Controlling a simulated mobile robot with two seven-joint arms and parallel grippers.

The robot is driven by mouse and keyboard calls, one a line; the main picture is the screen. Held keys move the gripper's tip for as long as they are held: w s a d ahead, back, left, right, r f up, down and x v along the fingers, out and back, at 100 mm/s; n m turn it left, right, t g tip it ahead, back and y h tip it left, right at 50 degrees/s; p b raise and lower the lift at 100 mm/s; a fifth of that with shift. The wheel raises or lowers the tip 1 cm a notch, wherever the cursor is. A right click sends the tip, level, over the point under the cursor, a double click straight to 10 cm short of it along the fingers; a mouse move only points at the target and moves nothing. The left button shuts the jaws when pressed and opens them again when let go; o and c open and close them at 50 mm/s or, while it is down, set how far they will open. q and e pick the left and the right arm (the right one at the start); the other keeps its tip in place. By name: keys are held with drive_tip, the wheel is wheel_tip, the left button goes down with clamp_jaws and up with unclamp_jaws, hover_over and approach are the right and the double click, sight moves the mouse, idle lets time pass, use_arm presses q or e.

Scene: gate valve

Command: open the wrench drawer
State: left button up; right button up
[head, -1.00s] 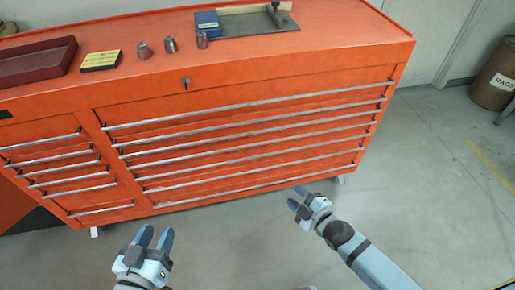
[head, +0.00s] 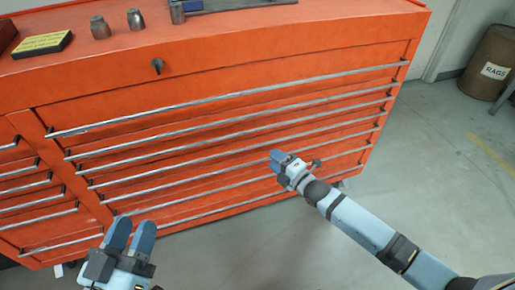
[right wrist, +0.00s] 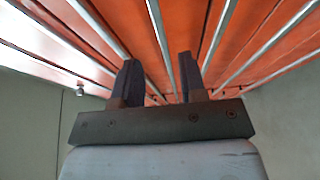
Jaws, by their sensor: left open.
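The orange tool chest (head: 250,75) has a wide column of drawers with long silver bar handles (head: 235,137) and a narrower column at the left. All the drawers look shut. I see no label telling which is the wrench drawer. My right gripper (head: 279,163) is in front of the wide lower drawers, near their handles. In the right wrist view its two dark fingers (right wrist: 158,65) are apart, with handle bars beyond them; contact cannot be told. My left gripper (head: 132,225) is open and empty, low in front of the chest's left part.
On the chest top are a yellow-black box (head: 42,44), metal sockets (head: 135,19) and a grey plate (head: 240,5). A small dark knob (head: 157,66) is on the chest's upper front. A brown rags barrel (head: 490,62) stands far right. The floor (head: 430,160) at right is clear.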

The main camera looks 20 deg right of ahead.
sight(259, 146)
drive_tip(key=b+x, duration=0.2)
drive_tip(key=x, duration=0.6)
drive_tip(key=shift+w+a, duration=0.1)
drive_tip(key=shift+w, duration=0.2)
use_arm(q)
drive_tip(key=shift+g, duration=0.7)
wheel_tip(259, 146, down, 4)
drive_tip(key=shift+w+d+f, duration=0.1)
drive_tip(key=shift+w+d, duration=0.05)
use_arm(e)
clamp_jaws()
